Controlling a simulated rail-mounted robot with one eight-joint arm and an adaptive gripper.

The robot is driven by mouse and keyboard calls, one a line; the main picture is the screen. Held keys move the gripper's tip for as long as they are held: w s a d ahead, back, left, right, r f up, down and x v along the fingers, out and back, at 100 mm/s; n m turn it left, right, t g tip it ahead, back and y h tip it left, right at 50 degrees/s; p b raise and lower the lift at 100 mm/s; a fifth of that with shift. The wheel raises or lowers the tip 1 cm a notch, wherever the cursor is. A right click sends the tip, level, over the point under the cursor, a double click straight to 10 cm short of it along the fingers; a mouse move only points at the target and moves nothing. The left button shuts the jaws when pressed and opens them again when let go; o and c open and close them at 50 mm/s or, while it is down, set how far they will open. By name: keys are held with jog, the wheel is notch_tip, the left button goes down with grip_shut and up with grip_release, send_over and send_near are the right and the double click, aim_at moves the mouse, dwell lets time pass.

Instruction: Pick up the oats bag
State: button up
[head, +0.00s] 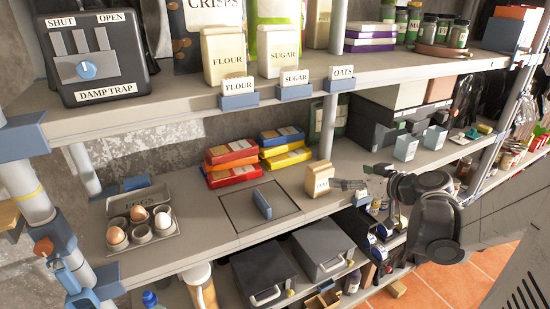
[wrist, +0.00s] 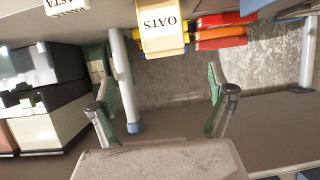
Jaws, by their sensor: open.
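The oats bag (head: 318,184) is a small cream bag with a folded top and a dark-lettered label. It stands upright on the middle shelf (head: 292,222), near the front, right of a square panel with a blue handle. My gripper (head: 352,185) is just right of the bag in the head view, open and empty. In the wrist view, which is upside down, the oats bag (wrist: 163,42) shows its OATS label at the top. There it lies between the two spread fingers (wrist: 163,105) from side to side, beyond the tips, with no visible contact.
Red and yellow boxes (head: 232,165) are stacked behind the bag to the left. A shelf post (head: 328,125) rises behind it. Dark storage boxes (head: 375,125) stand at right. An egg tray (head: 142,232) sits far left.

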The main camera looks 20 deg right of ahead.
aim_at(326, 173)
jog(key=x, duration=0.8)
jog(key=shift+w+a+f, duration=0.1)
jog(key=x, duration=0.3)
jog(key=shift+w+a+f, duration=0.15)
jog(key=shift+a+f, duration=0.2)
jog(key=shift+w+a+f, duration=0.1)
jog(key=shift+w+f, duration=0.2)
jog(key=shift+w, duration=0.4)
jog(key=c, duration=1.5)
